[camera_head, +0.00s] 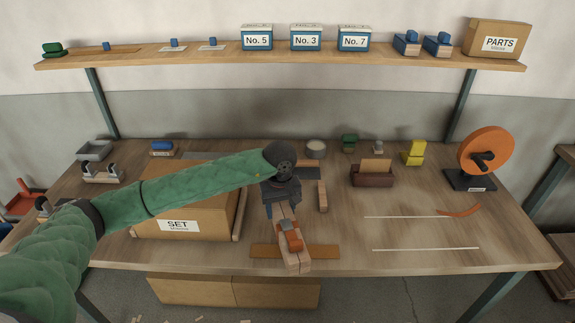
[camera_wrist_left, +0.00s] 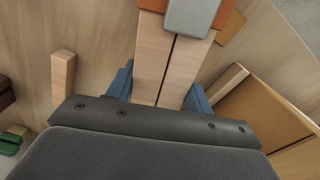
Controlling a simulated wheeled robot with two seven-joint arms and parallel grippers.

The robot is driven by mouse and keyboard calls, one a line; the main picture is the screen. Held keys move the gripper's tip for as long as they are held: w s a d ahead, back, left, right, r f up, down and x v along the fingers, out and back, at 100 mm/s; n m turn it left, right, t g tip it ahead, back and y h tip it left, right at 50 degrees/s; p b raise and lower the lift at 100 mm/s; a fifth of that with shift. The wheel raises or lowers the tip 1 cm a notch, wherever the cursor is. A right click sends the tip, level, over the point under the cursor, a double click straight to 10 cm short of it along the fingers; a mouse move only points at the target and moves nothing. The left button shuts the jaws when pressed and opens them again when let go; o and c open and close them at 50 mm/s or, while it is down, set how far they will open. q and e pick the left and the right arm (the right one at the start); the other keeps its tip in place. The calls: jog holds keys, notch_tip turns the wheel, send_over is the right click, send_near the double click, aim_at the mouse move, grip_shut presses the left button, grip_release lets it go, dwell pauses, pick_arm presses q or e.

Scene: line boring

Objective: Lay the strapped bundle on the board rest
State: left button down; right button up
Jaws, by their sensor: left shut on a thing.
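The strapped bundle (camera_head: 292,257) is a pair of pale wooden bars bound by an orange strap with a grey buckle (camera_head: 288,225). My left gripper (camera_head: 282,206) is shut on its far end, and the bars point toward the table's front edge. In the left wrist view the bundle (camera_wrist_left: 152,62) sits between the blue fingers (camera_wrist_left: 158,96). A flat brown strip (camera_head: 325,252) lies on the table behind the bundle's near end; I cannot tell whether they touch. My right gripper is out of view.
The SET carton (camera_head: 190,215) stands left of the bundle, under my left arm. A brown card box (camera_head: 372,178), a yellow block (camera_head: 414,152) and an orange disc on a stand (camera_head: 486,151) are to the right. Thin white strips (camera_head: 425,249) lie on the front right.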

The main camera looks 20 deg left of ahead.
pick_arm(q)
jog(key=w+a+r+n, duration=0.1)
jog(key=w+r+n, duration=0.2)
jog(key=w+n, duration=0.3)
jog(key=w+a+r+n+p, duration=0.1)
jog(key=w+r+n, duration=0.2)
jog(key=w+n, duration=0.4)
jog(key=shift+w+n+p, duration=0.15)
jog(key=shift+n+p, duration=0.15)
jog(key=shift+n, duration=1)
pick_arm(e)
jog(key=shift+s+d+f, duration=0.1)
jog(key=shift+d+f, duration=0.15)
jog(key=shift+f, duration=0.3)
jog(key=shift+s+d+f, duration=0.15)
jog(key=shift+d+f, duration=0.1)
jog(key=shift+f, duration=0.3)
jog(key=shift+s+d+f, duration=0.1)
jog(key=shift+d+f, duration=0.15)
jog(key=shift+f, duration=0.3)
pick_arm(q)
jog(key=shift+r, duration=0.1)
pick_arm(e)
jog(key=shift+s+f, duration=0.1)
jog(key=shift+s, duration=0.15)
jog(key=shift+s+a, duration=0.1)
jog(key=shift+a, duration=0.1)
